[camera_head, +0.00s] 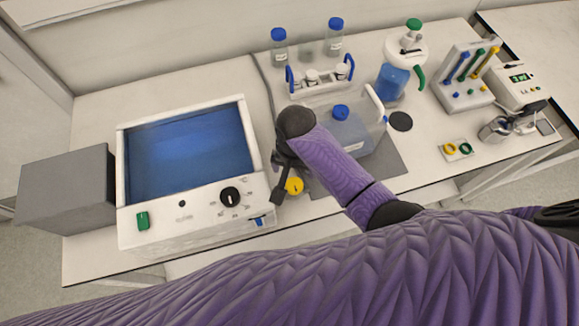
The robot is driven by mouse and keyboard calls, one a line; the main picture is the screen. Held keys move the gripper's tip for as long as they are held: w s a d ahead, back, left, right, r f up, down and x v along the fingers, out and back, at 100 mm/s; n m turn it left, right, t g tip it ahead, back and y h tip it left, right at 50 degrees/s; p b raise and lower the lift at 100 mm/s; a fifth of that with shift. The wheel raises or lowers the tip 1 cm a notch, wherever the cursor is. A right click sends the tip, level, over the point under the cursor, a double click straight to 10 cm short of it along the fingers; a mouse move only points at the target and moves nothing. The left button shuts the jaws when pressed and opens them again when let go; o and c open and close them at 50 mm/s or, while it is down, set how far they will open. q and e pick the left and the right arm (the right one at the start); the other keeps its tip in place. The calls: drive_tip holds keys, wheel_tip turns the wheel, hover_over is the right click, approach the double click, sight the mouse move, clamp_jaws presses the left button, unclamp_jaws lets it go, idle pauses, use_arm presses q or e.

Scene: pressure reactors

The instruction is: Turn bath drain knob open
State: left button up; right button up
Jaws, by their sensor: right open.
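The water bath (130,228) is a white box on the left of the bench with blue water inside. Its front panel has a green switch (143,220), a black dial (230,197) and a small blue knob (259,221) low at the right, which looks like the drain knob. My right gripper (277,188) is open, just right of the bath's front right corner, above and right of the blue knob and apart from it. The gripper's head partly hides its fingers. My left gripper is out of view.
A yellow round item (294,186) lies beside my right gripper. A blue-capped container (348,132) stands behind my right forearm. A grey box (66,187) adjoins the bath's left side. Bottles, a rack and small devices fill the back and right. The bench's front edge runs close below the bath.

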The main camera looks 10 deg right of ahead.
sight(294, 185)
wheel_tip(294, 185, down, 8)
drive_tip(key=b, duration=0.3)
drive_tip(key=shift+s+r, duration=0.1)
drive_tip(key=shift+r, duration=0.05)
drive_tip(key=shift+f, duration=0.2)
